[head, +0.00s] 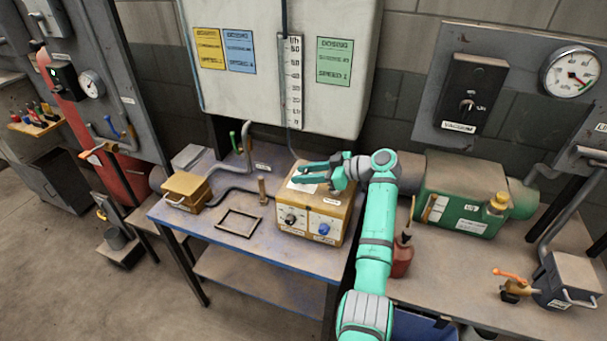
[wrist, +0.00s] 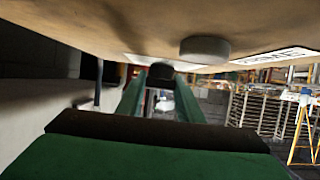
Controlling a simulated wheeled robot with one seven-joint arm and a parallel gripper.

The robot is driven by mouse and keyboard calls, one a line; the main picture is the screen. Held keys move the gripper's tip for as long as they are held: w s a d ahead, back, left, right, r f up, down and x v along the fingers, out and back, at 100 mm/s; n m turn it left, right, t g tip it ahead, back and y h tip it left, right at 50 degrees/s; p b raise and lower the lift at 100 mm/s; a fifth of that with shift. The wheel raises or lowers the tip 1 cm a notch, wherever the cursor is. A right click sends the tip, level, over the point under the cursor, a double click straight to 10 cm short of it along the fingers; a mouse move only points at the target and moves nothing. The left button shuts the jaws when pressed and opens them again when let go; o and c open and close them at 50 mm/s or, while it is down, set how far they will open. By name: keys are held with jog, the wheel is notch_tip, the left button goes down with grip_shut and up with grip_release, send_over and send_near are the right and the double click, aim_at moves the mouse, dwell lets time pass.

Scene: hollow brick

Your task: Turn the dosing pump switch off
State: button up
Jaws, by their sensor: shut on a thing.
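A tan box (head: 310,219) on the blue-edged bench has a dark knob (head: 290,219) and a blue knob (head: 324,229) on its front. Its labels are too small to read, so I take it to be the dosing pump. My gripper (head: 296,177) lies above the box's top, fingers pointing left. In the wrist view the box's tan face (wrist: 100,30) fills the upper part, with a grey round part (wrist: 205,48). The green fingers run forward and hold a small dark piece (wrist: 160,73), apparently the switch, at that face. Its on or off position cannot be told.
A white board (head: 275,100) with a scale and coloured "dosing" sheets stands behind. A green machine (head: 462,205) and a red can (head: 402,257) are right of my arm.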

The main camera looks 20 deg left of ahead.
jog(key=shift+d+f, duration=0.1)
dwell(0.3)
jog(key=o, duration=1.1)
jog(key=shift+c, duration=0.2)
jog(key=shift+w, duration=0.1)
jog(key=shift+w+d, duration=0.1)
jog(key=v, duration=1)
jog(key=shift+d, duration=0.15)
